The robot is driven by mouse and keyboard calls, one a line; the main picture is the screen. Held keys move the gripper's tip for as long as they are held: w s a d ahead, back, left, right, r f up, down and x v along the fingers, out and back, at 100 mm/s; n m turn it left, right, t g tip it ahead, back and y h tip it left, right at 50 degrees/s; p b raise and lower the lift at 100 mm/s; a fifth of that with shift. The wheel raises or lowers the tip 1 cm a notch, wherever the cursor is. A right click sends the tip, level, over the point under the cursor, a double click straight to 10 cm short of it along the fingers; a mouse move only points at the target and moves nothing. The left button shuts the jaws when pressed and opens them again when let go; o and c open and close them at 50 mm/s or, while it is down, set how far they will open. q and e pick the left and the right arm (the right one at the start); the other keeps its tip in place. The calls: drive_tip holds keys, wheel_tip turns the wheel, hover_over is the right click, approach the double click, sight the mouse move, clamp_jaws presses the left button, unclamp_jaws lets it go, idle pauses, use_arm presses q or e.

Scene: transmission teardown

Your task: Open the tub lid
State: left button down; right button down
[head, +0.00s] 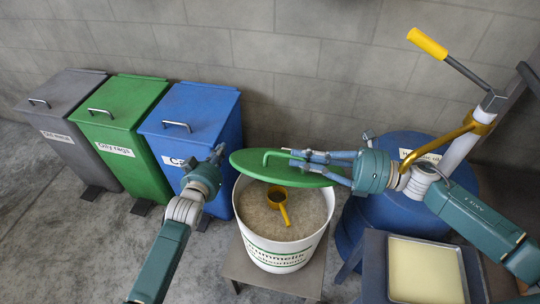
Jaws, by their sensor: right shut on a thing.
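The white tub (300,248) stands on a low stool, its mouth largely uncovered, with pale granular stuff and a yellow scoop (279,205) inside. Its green lid (255,166) is raised and tilted over the back of the tub. My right gripper (294,157) is shut on the lid at its handle, reaching in from the right. The exact finger contact is too small to tell. My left gripper (216,154) is left of the tub, in front of the blue bin, apart from the lid; I cannot tell whether its fingers are open.
Grey (62,125), green (125,125) and blue (205,115) lidded bins stand along the wall at left. A blue drum (400,215) is behind my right arm. A tray of yellowish material (427,270) sits at the lower right. The floor at lower left is clear.

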use_arm(q)
drive_tip(key=w+d+r+m+t+h, duration=0.1)
drive_tip(key=w+d+r+t, duration=0.1)
drive_tip(key=r, duration=0.6)
drive_tip(key=w+d+r+m+t+h, duration=0.1)
drive_tip(key=w+d+r+h, duration=0.15)
drive_tip(key=r, duration=0.45)
drive_tip(key=s+d+r+m+h, duration=0.1)
drive_tip(key=d+r+m+h, duration=0.35)
drive_tip(key=r, duration=0.55)
drive_tip(key=s+d+r+m+h, duration=0.25)
drive_tip(key=d+r, duration=0.35)
drive_tip(key=r, duration=0.4)
drive_tip(key=s+d+r+m+g+h, duration=0.8)
drive_tip(key=r+m+h, duration=0.1)
drive_tip(key=m, duration=0.2)
drive_tip(key=s+d+r+m+g, duration=0.2)
drive_tip(key=s+d+m+g, duration=0.6)
drive_tip(key=s+m+g, duration=0.45)
drive_tip(key=s+d+f+m+g+y, duration=0.3)
drive_tip(key=s+g+y, duration=0.1)
drive_tip(key=m+t+y, duration=0.2)
drive_tip(key=t+y, duration=0.5)
drive_tip(key=y, duration=1.2)
hover_over(270, 168)
wheel_tip(270, 168, down, 17)
wheel_tip(270, 168, down, 9)
drive_tip(key=shift+s, duration=0.15)
